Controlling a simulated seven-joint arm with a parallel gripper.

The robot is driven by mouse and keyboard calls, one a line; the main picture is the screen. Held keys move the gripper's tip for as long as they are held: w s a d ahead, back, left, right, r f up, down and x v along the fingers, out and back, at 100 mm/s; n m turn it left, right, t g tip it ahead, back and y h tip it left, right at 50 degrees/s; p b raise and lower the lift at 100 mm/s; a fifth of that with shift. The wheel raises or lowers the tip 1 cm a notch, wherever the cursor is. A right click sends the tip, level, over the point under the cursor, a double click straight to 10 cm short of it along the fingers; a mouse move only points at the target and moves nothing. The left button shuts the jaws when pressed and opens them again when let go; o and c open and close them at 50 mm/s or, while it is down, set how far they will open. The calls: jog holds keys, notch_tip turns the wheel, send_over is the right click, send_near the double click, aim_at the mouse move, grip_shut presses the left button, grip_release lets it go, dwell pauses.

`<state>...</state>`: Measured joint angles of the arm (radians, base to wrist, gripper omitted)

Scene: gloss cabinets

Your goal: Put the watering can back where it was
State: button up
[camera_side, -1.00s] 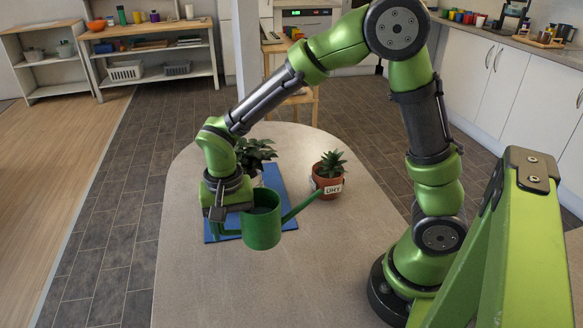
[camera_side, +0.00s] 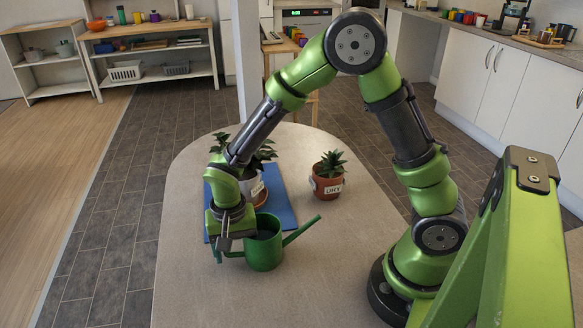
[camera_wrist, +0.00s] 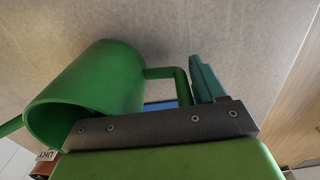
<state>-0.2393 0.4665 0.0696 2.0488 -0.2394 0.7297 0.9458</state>
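The green watering can (camera_side: 263,250) is upright at the front right corner of the blue mat (camera_side: 284,204), its spout pointing right. Its base is at or very near the tabletop; I cannot tell whether it touches. My gripper (camera_side: 224,243) is at the can's left, shut on its handle. In the wrist view the can (camera_wrist: 100,85) fills the left, and its handle (camera_wrist: 165,73) runs right to my gripper's finger (camera_wrist: 206,80). The other finger is hidden.
A succulent in a labelled terracotta pot (camera_side: 327,187) stands to the right on the table (camera_side: 330,265). The front and right of the table are clear.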

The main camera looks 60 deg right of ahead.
jog(key=shift+o, duration=0.9)
notch_tip(320, 180, up, 12)
jog(key=shift+r, duration=0.2)
jog(key=s+d+r+n+t+y, duration=0.2)
jog(key=s+d+r+n+t, duration=0.3)
jog(key=s+r, duration=0.5)
jog(key=shift+s+d+r+t, duration=0.2)
jog(key=shift+s+d+t, duration=0.65)
jog(key=shift+d+t, duration=0.35)
jog(key=shift+d, duration=0.1)
